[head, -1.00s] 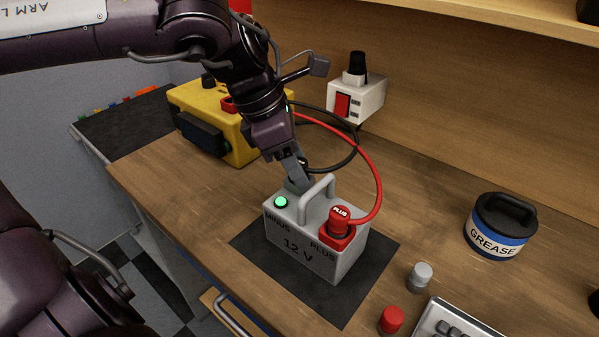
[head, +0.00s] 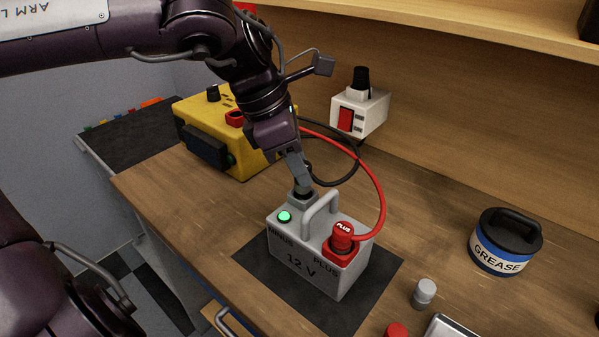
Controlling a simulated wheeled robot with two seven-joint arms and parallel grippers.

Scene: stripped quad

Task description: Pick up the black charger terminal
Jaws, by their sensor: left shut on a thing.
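My left gripper (head: 300,182) points down over the minus side of the grey 12 V battery (head: 318,270). It is shut on the black charger terminal (head: 303,194), of which only a small dark part shows under the fingers. The terminal is at the grey minus post block, and I cannot tell whether it still touches it. The black cable (head: 352,172) loops behind the gripper. The red PLUS terminal (head: 343,237) sits on the battery's plus post, with its red cable (head: 381,195) arching back. My right gripper is not in view.
The battery stands on a dark mat (head: 381,277), its handle (head: 322,212) beside the gripper. A yellow charger (head: 240,155) stands behind left, a white switch box (head: 358,113) on the back wall. A grease tub (head: 500,250), a grey cap (head: 424,293) and a red cap (head: 396,331) are at right.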

